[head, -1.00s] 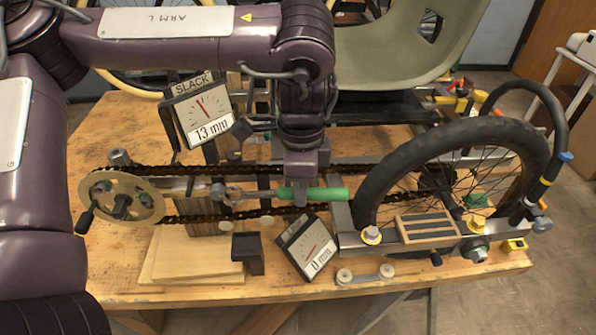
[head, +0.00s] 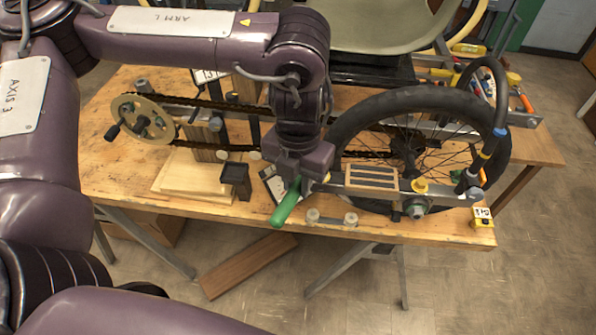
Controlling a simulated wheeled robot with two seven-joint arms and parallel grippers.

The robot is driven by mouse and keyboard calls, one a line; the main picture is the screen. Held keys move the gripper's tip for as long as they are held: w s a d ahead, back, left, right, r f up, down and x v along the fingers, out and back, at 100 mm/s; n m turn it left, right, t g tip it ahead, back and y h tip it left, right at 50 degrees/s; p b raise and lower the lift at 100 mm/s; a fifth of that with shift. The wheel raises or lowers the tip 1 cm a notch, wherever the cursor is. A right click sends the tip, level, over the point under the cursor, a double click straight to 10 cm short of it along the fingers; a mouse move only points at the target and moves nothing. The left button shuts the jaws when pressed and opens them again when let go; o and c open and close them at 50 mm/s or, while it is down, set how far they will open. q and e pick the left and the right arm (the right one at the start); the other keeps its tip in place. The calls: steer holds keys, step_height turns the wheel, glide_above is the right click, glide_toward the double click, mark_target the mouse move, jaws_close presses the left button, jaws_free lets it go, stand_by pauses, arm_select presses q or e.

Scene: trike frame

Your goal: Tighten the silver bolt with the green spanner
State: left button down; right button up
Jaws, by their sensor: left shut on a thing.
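My left gripper (head: 303,165) is shut on the green spanner (head: 287,203). The spanner's green handle sticks out below the jaws, toward the table's front edge and the lower left. Its metal head is hidden behind the gripper, so I cannot tell whether it sits on a bolt. A bit of yellow shows at the gripper's right side, at the left end of the wheel's metal bar; any bolt there is mostly covered. Another bolt with a yellow base (head: 420,186) stands on the bar right of the grooved wooden block (head: 371,177). My right gripper is not in view.
The spoked wheel (head: 345,125) stands right of the gripper. The chain (head: 215,104) runs left to the chainring (head: 126,130). A dial gauge (head: 268,180) is partly hidden behind the gripper. A black block (head: 236,178) and a link plate (head: 333,219) lie near the front edge.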

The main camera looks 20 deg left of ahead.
arm_select(q)
steer(key=shift+s, duration=0.1)
steer(key=shift+a, duration=0.2)
steer(key=shift+d+f, duration=0.1)
steer(key=shift+f+b, duration=1.55)
steer(key=shift+f, duration=1)
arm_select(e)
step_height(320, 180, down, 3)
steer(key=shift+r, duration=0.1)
arm_select(q)
steer(key=shift+p, duration=0.75)
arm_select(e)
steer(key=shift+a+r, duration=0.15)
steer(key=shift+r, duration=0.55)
arm_select(q)
steer(key=shift+f+b, duration=0.85)
steer(key=shift+f, duration=0.25)
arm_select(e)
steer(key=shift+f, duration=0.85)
